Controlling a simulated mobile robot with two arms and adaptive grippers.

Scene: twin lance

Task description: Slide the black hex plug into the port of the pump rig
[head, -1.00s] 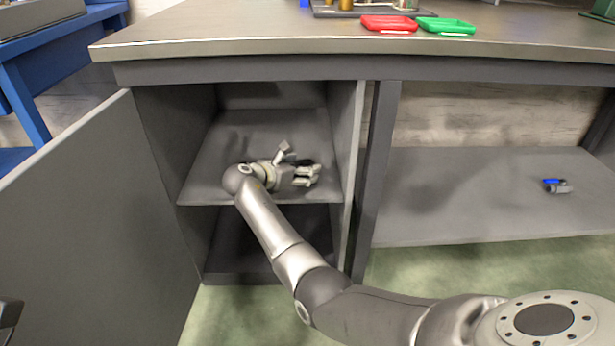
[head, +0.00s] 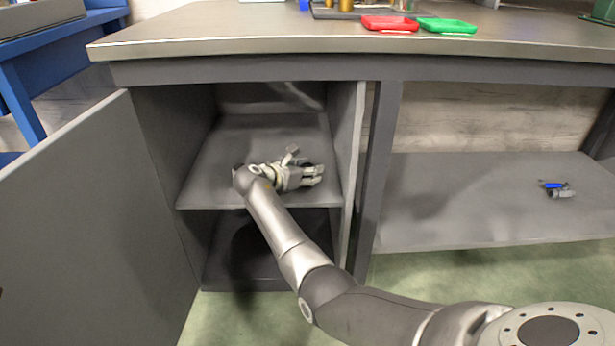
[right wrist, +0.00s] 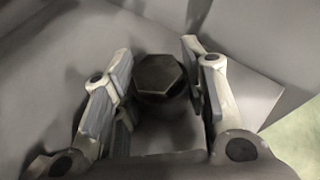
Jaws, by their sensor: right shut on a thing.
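The black hex plug (right wrist: 160,75) stands between the two fingers of my right gripper in the right wrist view, its six-sided top facing the camera. My right gripper (right wrist: 165,85) is shut on it. In the head view my right gripper (head: 316,175) is inside the open cabinet, low over its upper shelf (head: 225,160). The plug is mostly hidden there behind the fingers. I cannot make out the pump rig or its port for sure. My left gripper is not in view.
The cabinet door (head: 90,220) stands open at the left. The cabinet's right wall (head: 345,150) is close to my fingertips. The worktop (head: 240,35) spans above, with a red tray (head: 390,23) and a green tray (head: 447,25). A blue-and-grey fitting (head: 560,190) lies on the right shelf.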

